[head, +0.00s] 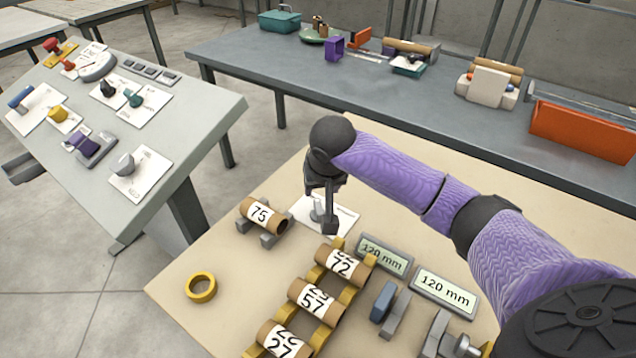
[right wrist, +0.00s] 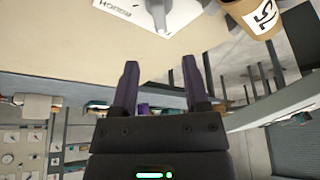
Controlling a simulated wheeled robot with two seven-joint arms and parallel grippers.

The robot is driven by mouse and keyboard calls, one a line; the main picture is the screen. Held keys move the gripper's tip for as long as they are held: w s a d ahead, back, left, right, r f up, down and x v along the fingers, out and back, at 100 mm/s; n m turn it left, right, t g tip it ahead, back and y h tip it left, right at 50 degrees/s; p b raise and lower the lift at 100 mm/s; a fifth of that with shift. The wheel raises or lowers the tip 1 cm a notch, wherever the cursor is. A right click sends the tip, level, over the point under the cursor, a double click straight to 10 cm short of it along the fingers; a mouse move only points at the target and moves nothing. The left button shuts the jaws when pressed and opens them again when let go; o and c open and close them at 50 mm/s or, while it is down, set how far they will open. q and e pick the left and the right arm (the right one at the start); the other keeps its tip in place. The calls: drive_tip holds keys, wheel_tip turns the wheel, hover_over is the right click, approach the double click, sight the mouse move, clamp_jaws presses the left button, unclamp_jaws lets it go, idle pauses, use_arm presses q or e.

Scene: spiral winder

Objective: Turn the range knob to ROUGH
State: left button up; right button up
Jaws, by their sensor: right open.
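The range knob (head: 317,212) is a small grey knob on a white card (head: 345,217) on the beige table. My right gripper's fingers partly cover it in the head view. In the right wrist view the knob (right wrist: 158,12) shows at the top edge, cut off. The word ROUGH is printed on the card (right wrist: 122,10) to its left. Which mark the knob points at cannot be told. My right gripper (head: 324,218) points down close to the knob. In the right wrist view the gripper (right wrist: 160,72) is open, with nothing between its fingers. My left gripper is out of view.
A cardboard tube marked 75 (head: 263,216) lies in a holder just left of the card. A yellow ring (head: 201,287) lies at front left. A sloped panel (head: 185,125) with other knobs stands left.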

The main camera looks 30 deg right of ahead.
sight(319, 207)
drive_tip(key=b+x, duration=0.1)
drive_tip(key=x, duration=0.2)
drive_tip(key=b+x, duration=0.2)
drive_tip(key=x, duration=0.1)
drive_tip(key=b+x, duration=0.1)
drive_tip(key=x, duration=0.2)
drive_tip(key=shift+s+f+b, duration=0.15)
drive_tip(key=shift+s+b, duration=0.1)
drive_tip(key=shift+b, duration=0.1)
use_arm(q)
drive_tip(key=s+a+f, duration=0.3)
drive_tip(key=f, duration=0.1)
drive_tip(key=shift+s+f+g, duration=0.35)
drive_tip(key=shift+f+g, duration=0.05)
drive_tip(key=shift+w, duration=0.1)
use_arm(e)
drive_tip(key=shift+c, duration=0.3)
drive_tip(key=c, duration=0.7)
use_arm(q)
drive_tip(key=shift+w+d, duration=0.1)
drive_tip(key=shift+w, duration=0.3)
use_arm(e)
clamp_jaws()
